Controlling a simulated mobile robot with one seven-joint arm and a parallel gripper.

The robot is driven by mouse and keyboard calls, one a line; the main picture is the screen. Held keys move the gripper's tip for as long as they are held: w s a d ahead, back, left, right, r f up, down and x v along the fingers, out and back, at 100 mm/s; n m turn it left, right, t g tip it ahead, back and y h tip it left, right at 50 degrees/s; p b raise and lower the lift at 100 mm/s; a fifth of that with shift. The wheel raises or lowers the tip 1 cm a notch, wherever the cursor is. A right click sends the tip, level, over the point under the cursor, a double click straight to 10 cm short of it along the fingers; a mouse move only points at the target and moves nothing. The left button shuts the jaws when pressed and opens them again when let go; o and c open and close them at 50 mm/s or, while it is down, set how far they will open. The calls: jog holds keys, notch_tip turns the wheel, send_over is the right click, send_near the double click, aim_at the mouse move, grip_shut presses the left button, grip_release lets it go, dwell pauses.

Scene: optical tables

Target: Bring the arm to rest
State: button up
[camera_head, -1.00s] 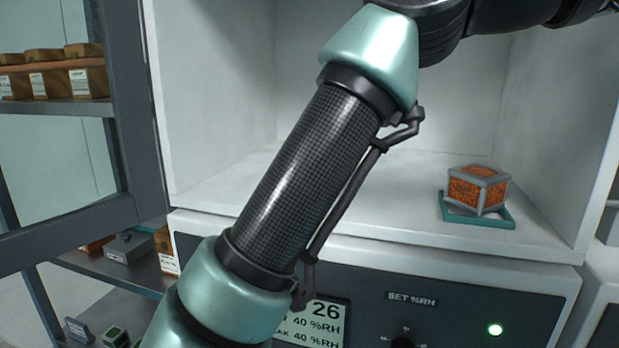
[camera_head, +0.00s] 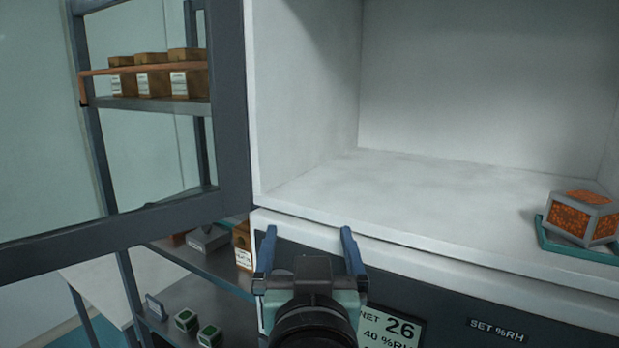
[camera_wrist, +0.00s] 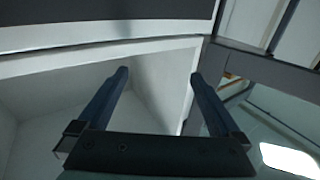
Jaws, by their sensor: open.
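My gripper (camera_head: 308,250) is low in the head view, in front of the white cabinet's (camera_head: 420,190) lower front edge. Its two blue fingers stand apart with nothing between them. In the wrist view the fingers (camera_wrist: 158,85) are also spread and empty, with the cabinet's white interior behind them. The rest of my arm is mostly out of the head view.
An orange-and-grey cube (camera_head: 582,217) sits on a teal tray (camera_head: 560,247) inside the cabinet at right. The open dark-framed door (camera_head: 232,110) stands at left. Behind it, a shelf rack (camera_head: 150,104) holds brown boxes (camera_head: 152,75). A display panel (camera_head: 392,328) is below.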

notch_tip(320, 180, down, 4)
jog(key=s+g, duration=0.1)
jog(key=g, duration=0.1)
jog(key=s+r+t+b, duration=1)
jog(key=s+b, duration=0.3)
jog(key=b, duration=0.2)
jog(key=shift+a+r+t, duration=0.15)
jog(key=shift+r+t, duration=0.25)
jog(key=shift+r, duration=0.05)
